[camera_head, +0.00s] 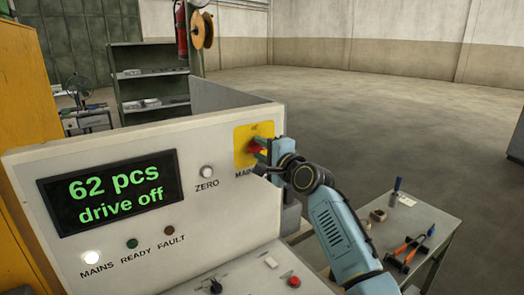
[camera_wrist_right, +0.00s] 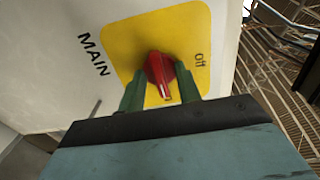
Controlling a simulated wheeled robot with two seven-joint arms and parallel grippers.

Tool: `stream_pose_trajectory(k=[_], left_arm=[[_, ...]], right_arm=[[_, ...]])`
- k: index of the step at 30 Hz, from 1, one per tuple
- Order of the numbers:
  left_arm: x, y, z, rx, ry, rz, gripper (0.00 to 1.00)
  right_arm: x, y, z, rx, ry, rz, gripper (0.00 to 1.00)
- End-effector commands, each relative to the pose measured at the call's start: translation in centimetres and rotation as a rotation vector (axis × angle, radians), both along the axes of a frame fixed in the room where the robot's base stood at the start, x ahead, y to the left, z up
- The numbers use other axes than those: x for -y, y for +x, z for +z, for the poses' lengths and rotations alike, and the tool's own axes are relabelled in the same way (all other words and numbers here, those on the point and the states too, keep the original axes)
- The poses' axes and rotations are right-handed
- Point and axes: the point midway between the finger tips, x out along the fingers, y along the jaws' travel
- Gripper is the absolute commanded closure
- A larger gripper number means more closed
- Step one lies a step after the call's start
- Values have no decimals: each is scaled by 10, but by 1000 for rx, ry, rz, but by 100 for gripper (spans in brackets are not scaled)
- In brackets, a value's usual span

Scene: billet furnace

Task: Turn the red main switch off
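The red main switch (camera_wrist_right: 160,72) sits on a yellow plate (camera_wrist_right: 128,36) marked "Off", beside the panel lettering "MAIN". In the head view the switch (camera_head: 255,147) is partly covered by my right gripper (camera_head: 262,151). In the right wrist view the green fingers of my right gripper (camera_wrist_right: 160,88) stand on either side of the knob and appear to touch it. The knob's white line points down in that view, while "Off" is to its right. My left gripper is not in view.
The panel display (camera_head: 113,192) reads "62 pcs drive off". The MAINS lamp (camera_head: 92,257) is lit white; READY and FAULT look dark. A ZERO button (camera_head: 207,171) is left of the plate. A small table (camera_head: 436,222) with tools stands at the right, behind my arm.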

Motion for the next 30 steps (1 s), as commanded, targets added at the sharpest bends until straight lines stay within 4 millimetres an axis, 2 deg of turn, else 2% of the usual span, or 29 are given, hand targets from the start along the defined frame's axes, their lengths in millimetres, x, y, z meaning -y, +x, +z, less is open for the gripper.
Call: stream_pose_trajectory(k=[2, 10, 20, 30], left_arm=[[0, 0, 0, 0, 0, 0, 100], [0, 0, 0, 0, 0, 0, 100], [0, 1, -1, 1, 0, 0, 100], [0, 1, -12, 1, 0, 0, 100]], right_arm=[[0, 0, 0, 0, 0, 0, 66], [0, 0, 0, 0, 0, 0, 100], [0, 0, -1, 12, -18, 0, 100], [1, 0, -2, 117, -177, 0, 100]])
